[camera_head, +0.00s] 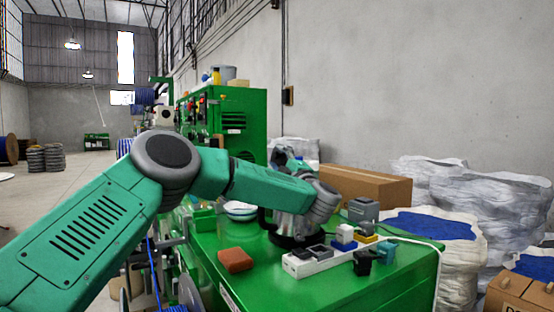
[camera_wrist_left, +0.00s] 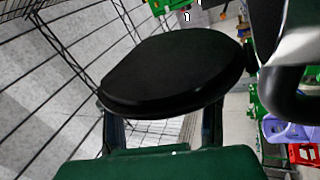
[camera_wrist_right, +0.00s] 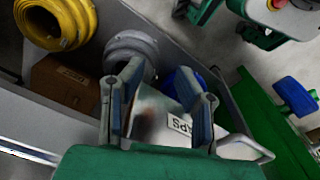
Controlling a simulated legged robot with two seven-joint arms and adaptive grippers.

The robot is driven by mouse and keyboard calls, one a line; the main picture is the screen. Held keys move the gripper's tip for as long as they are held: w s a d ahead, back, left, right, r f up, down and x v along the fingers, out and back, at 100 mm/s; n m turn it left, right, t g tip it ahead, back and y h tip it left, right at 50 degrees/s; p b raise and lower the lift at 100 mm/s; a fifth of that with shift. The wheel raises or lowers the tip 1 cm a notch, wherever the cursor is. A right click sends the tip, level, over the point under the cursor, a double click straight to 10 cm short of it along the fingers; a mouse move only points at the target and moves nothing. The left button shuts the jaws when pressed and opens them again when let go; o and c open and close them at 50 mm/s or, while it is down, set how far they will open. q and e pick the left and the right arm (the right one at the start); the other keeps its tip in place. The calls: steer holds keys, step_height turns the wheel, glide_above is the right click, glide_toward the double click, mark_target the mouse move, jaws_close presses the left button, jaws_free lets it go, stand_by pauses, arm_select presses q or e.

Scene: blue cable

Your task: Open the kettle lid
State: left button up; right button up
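The kettle (camera_head: 290,222) is silver with a black base and stands on the green table, partly behind my left arm. In the left wrist view, its black lid (camera_wrist_left: 175,70) fills the middle as a broad tilted disc. The lid looks raised beside the kettle's metal body, and the black handle (camera_wrist_left: 290,98) is at the right. My left gripper (camera_wrist_left: 163,120) has its fingers apart, with the lid covering the fingertips; contact cannot be told. My right gripper (camera_wrist_right: 155,88) is open and empty, away from the kettle and outside the head view.
A reddish-brown block (camera_head: 235,260) and a white power strip (camera_head: 308,262) with several plugs lie on the green table (camera_head: 275,295) in front of the kettle. A cardboard box (camera_head: 368,186) stands behind. Coiled hoses (camera_wrist_right: 130,48) and a brown box (camera_wrist_right: 66,84) lie below my right gripper.

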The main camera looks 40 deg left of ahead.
arm_select(q)
steer(key=v, duration=1.1)
steer(key=shift+w, duration=0.1)
